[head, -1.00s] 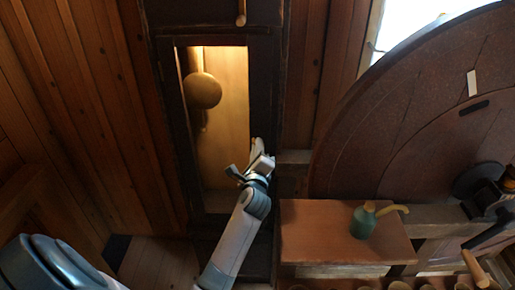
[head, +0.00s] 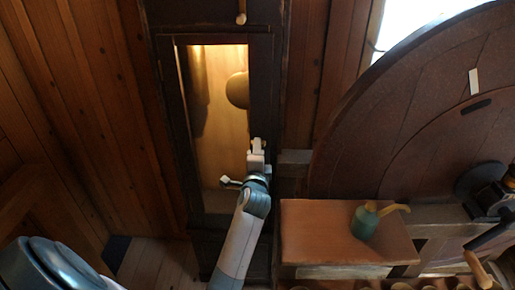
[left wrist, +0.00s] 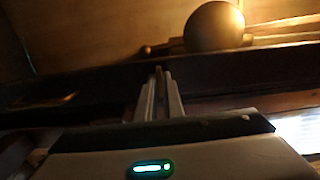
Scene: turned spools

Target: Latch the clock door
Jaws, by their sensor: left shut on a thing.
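The tall dark clock case has a narrow door (head: 262,100) with a lit window. A round pendulum bob (head: 238,90) shows through the window, and also in the left wrist view (left wrist: 214,26). The door looks near flush with the case; I cannot tell whether a gap remains. My left gripper (head: 257,147) is at the door's right stile, about mid-height. In the left wrist view its fingers (left wrist: 159,88) are close together on a small dark piece at the door edge, apparently the latch, mostly hidden. My right gripper is out of view.
A wooden shelf (head: 335,225) with a green oil can (head: 364,222) stands right of the clock. A large brown wheel (head: 400,140) fills the right side, with a dark crank (head: 487,236) near it. Plank walls (head: 90,100) lie to the left.

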